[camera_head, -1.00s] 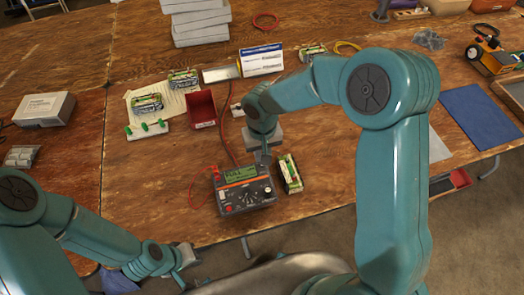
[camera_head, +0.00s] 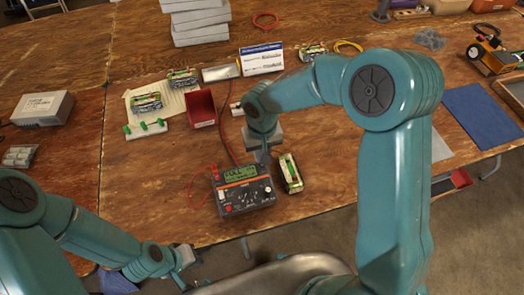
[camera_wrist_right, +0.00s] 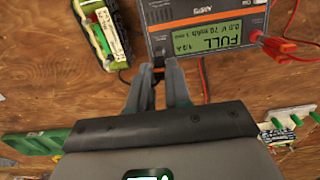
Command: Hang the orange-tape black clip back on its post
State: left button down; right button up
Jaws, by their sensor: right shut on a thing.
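The charger (camera_head: 243,190), dark grey with an orange stripe, sits near the table's front edge. Its lit green display (camera_wrist_right: 207,36) reads FULL in the right wrist view. My right gripper (camera_head: 263,158) is at the charger's far right corner. In the wrist view its fingers (camera_wrist_right: 161,78) are shut on the black clip (camera_wrist_right: 159,63), mostly hidden, with a bit of orange showing, beside the charger's edge. Whether the clip touches its post cannot be told. A red clip (camera_wrist_right: 274,45) is at the charger's other side. My left gripper (camera_head: 184,258) hangs off the front edge; its opening is unclear.
A green-and-white battery pack (camera_head: 290,174) stands close right of the charger. A red bin (camera_head: 201,107), a white rack with green pegs (camera_head: 146,130) and more packs (camera_head: 146,102) lie behind.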

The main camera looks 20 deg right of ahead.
jog(key=shift+b, duration=0.3)
dwell(0.5)
jog(key=o, duration=0.9)
jog(key=shift+o, duration=0.9)
jog(key=shift+r, duration=0.1)
jog(key=shift+r+p, duration=2.4)
jog(key=shift+r, duration=1.2)
